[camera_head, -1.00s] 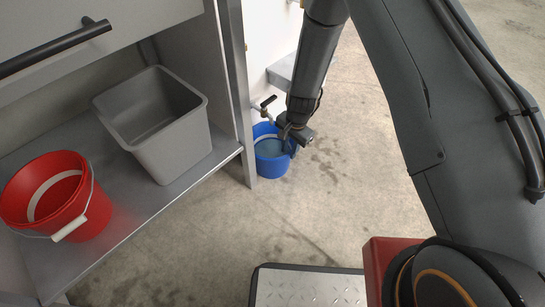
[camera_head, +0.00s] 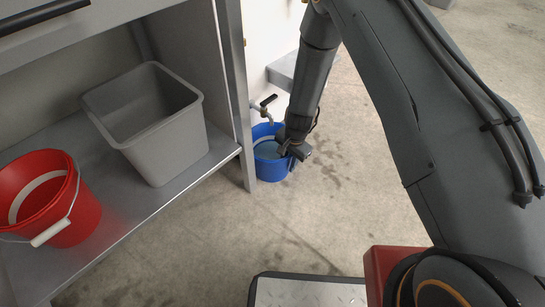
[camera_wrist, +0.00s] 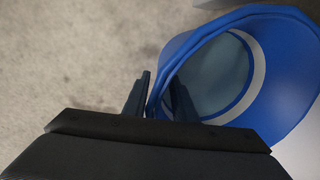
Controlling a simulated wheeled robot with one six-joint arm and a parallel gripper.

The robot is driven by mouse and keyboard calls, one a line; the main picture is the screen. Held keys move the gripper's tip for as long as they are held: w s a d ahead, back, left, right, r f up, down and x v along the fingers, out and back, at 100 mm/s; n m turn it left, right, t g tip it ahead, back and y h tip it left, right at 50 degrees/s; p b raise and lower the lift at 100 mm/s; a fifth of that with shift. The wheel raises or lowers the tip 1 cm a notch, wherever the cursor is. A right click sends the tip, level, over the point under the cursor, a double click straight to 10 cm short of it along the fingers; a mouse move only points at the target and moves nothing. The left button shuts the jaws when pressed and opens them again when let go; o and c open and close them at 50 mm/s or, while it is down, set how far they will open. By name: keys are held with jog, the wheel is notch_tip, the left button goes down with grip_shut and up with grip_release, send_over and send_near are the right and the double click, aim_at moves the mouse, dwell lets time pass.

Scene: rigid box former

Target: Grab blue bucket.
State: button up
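The blue bucket (camera_head: 279,171) stands upright on the floor beside the cabinet's corner post, under a small tap. Its inside looks grey-blue, perhaps with water in it. My gripper (camera_head: 296,152) is at the bucket's right rim, pointing down. In the wrist view the blue bucket (camera_wrist: 285,125) fills the right side. My gripper (camera_wrist: 160,98) straddles the near left part of its wall, one finger outside and one inside. The fingers are apart. The outer finger looks close to the wall, and a gap shows beside the inner one. Whether either touches is unclear.
A red bucket (camera_head: 75,220) with a white-gripped handle and a grey bin (camera_head: 170,150) stand on the cabinet shelf (camera_head: 135,212) at the left. The tap (camera_head: 262,106) sits on the wall above the blue bucket. The floor (camera_head: 350,200) to the right is clear.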

grip_shut()
dwell(1.1)
jog(key=shift+r, duration=0.1)
